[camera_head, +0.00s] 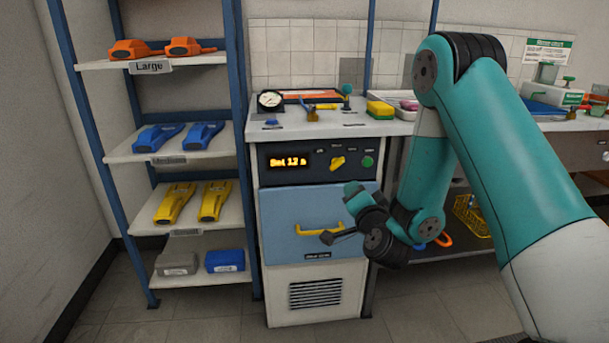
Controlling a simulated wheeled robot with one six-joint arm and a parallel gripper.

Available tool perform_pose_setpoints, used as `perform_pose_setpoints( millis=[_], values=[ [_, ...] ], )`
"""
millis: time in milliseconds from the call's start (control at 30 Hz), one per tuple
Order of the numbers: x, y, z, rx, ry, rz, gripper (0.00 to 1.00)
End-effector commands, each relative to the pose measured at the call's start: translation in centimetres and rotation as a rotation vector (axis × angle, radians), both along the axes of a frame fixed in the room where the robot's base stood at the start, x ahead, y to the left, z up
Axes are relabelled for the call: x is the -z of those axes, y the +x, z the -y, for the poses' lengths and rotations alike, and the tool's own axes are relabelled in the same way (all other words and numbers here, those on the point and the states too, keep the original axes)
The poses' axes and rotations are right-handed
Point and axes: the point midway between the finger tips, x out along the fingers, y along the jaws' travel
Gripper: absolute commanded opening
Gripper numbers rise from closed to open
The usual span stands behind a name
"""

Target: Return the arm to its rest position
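My teal arm (505,140) reaches in from the right and folds down in front of the test bench. My gripper (328,237) is at the end of the dark wrist joints. It appears small and dark against the blue drawer front (285,205), beside the right end of the yellow drawer handle (310,229). I cannot tell whether it touches the handle or only overlaps it in this view. Its fingers are too small to tell open from shut. No held object shows.
A blue-framed shelf rack (240,120) stands left with orange, blue and yellow tools. The bench panel has a lit display (288,162), a yellow knob (337,162) and a green button (368,161). A gauge (270,99) sits on top. Floor (420,310) is clear in front.

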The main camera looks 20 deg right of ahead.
Motion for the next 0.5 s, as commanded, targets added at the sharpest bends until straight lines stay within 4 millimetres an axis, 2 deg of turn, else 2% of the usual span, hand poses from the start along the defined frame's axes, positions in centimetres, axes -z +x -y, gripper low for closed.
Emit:
perform_pose_setpoints(
  millis=[167,267,367,500],
  values=[
    [-0.4,0.2,-0.6,-0.027,-0.003,-0.011,0.39],
    [-1.4,0.6,-2.9,-0.126,-0.014,-0.060,0.39],
    [-3.0,0.6,-7.3,-0.304,-0.045,-0.149,0.39],
    [-5.1,-2.0,-14.3,-0.601,-0.135,-0.316,0.39]
  ],
)
